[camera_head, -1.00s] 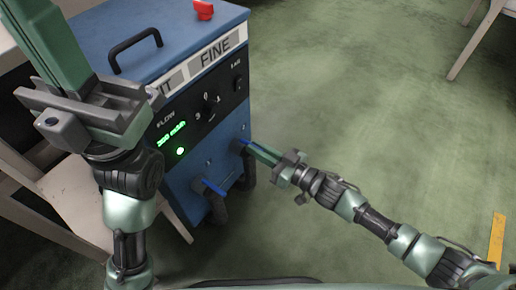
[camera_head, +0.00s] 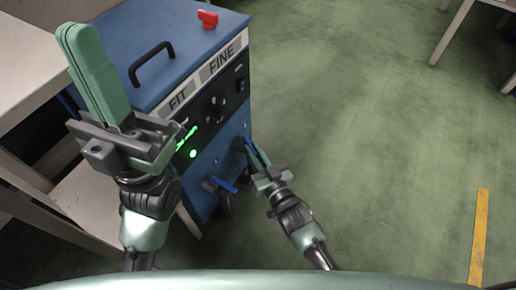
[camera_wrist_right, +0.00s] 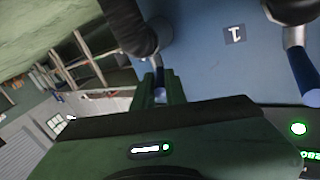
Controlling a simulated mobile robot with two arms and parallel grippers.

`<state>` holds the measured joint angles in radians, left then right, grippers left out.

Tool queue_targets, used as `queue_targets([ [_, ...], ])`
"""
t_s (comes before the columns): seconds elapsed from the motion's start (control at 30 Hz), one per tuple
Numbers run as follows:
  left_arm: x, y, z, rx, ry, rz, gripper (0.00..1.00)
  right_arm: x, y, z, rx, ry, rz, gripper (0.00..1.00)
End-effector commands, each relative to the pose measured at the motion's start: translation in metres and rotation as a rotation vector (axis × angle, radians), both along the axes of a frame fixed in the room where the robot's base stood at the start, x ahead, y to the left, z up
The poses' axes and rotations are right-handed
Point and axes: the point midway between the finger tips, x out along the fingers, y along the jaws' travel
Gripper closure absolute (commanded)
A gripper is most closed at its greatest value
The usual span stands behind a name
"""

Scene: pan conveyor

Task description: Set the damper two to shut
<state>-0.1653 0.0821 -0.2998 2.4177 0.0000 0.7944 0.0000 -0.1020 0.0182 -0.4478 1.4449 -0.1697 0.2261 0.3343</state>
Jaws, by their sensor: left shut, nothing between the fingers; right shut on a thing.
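The blue machine (camera_head: 205,160) has two blue damper levers low on its front. My right gripper (camera_head: 258,158) is shut on the right-hand blue lever (camera_head: 249,146), whose far end shows beyond the fingers. The free blue lever (camera_wrist_right: 303,72) shows at the right edge, and a "1" label (camera_wrist_right: 235,34) is on the blue panel. My left gripper (camera_head: 88,45) is shut and empty, raised beside the machine.
The machine top has a black handle (camera_head: 152,62) and a red knob (camera_head: 208,19). A black panel (camera_head: 214,108) carries a dial and green lights. Pale tables stand at left and upper right. The green floor to the right is clear, with a yellow stripe (camera_head: 480,235).

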Motion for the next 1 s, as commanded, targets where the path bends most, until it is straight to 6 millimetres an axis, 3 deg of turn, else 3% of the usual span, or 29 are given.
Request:
queue_targets([
  [0.3,-0.0007,0.0003,-0.0007,-0.002,0.007,-0.001,1.0,-0.0011,0.0016,-0.001,0.001,0.002,-0.102,1.0],
  [0.77,-0.0008,0.0003,-0.0013,-0.003,0.009,-0.001,1.0,-0.0008,0.0011,-0.0011,-0.001,-0.001,-0.113,1.0],
  [0.8,-0.0007,0.0003,-0.0014,-0.003,0.009,-0.001,1.0,-0.0008,0.0011,-0.0011,-0.001,-0.001,-0.112,0.76],
  [0.83,-0.0006,0.0003,-0.0016,-0.002,0.01,-0.001,1.0,-0.0008,0.0011,-0.0011,-0.001,-0.001,-0.112,0.68],
  [1.0,-0.0004,0.0003,-0.0023,-0.002,0.013,-0.001,1.0,-0.0007,0.0013,-0.0006,-0.001,-0.001,-0.112,0.66],
])
